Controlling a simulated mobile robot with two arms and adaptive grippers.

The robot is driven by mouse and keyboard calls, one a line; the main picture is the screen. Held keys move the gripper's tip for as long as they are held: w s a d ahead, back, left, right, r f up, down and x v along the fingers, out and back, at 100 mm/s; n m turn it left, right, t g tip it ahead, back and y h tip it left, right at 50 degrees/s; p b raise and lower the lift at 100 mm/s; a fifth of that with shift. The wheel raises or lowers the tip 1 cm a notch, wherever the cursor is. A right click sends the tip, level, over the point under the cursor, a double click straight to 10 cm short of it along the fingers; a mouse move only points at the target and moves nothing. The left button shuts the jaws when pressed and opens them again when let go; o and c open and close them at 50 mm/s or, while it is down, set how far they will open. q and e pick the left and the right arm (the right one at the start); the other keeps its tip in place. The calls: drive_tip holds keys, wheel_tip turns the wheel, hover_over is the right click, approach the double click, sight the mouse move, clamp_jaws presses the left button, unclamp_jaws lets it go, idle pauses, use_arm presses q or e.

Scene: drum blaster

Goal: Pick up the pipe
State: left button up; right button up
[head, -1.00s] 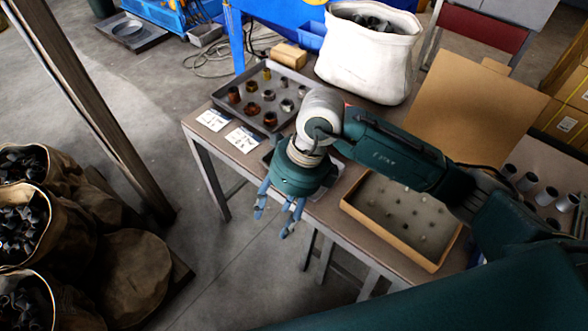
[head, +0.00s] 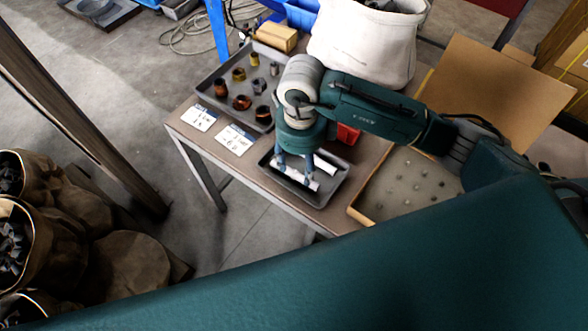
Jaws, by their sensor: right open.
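A small dark tray (head: 335,196) lies near the front edge of the table. In it are a white, tube-like piece (head: 298,179), which looks like the pipe, and a second white piece (head: 325,167) to its right. My right gripper (head: 296,179) points down over the tray, open, with its fingers at the near white piece. The fingers cover part of that piece, and I cannot tell whether they touch it. My left gripper is not in view.
A larger grey tray (head: 207,89) with several metal fittings stands behind on the left. Two white labels (head: 236,139) lie on the table. A shallow box (head: 362,214) with several small pieces is to the right. A white sack (head: 362,45) stands behind.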

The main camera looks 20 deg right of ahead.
sight(300, 178)
drive_tip(key=shift+s+f, duration=0.1)
drive_tip(key=shift+f, duration=0.6)
drive_tip(key=f+p, duration=0.1)
drive_tip(key=f, duration=0.1)
drive_tip(key=f+p, duration=0.1)
drive_tip(key=f, duration=0.1)
drive_tip(key=shift+d+f, duration=0.2)
drive_tip(key=shift+f, duration=0.4)
drive_tip(key=shift+c, duration=0.5)
drive_tip(key=c, duration=0.9)
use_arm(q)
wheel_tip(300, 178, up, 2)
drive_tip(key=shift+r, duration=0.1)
use_arm(e)
clamp_jaws()
